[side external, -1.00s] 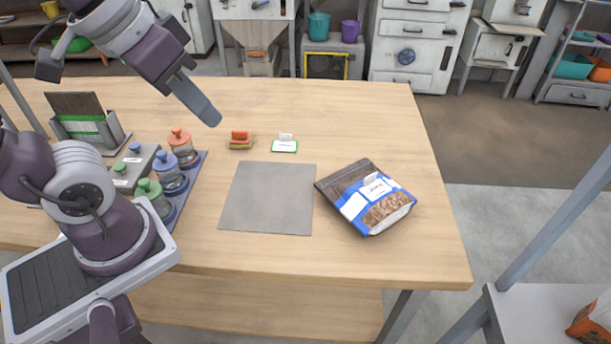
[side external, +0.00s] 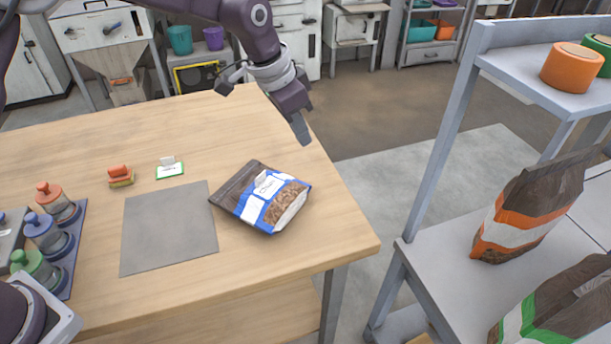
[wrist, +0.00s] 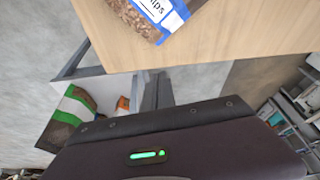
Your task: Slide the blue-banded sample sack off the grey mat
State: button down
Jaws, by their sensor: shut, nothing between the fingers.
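The blue-banded sack (side external: 262,196) lies flat on the table to the right of the grey mat (side external: 168,232). Its dark left corner is at the mat's right edge; I cannot tell whether that corner touches the mat. The rest of the sack is on bare wood, and the mat looks empty. My gripper (side external: 302,134) is shut and empty, raised behind and right of the sack, near the table's right edge. In the wrist view, part of the sack (wrist: 145,18) shows at the top, apart from the fingers (wrist: 157,92).
Lidded jars (side external: 45,231) stand on a blue tray at left. A sponge-like block (side external: 120,176) and a green-edged card (side external: 170,168) lie behind the mat. A grey shelf (side external: 420,270) with an orange-banded sack (side external: 530,210) stands right, across a gap.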

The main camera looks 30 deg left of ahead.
aim_at(276, 189)
jog(key=x, duration=1.3)
jog(key=shift+w+d+f, duration=0.1)
jog(key=shift+d+f, duration=0.05)
jog(key=shift+d, duration=0.35)
jog(key=shift+s+a+r, duration=0.25)
jog(key=shift+s+a, duration=0.7)
jog(key=shift+s, duration=0.15)
jog(key=shift+s+a, duration=0.35)
jog(key=shift+s, duration=0.1)
jog(key=s+a, duration=0.2)
jog(key=s, duration=0.1)
jog(key=s+a, duration=0.2)
jog(key=shift+s+a, duration=0.3)
jog(key=shift+s, duration=0.1)
jog(key=shift+w, duration=0.1)
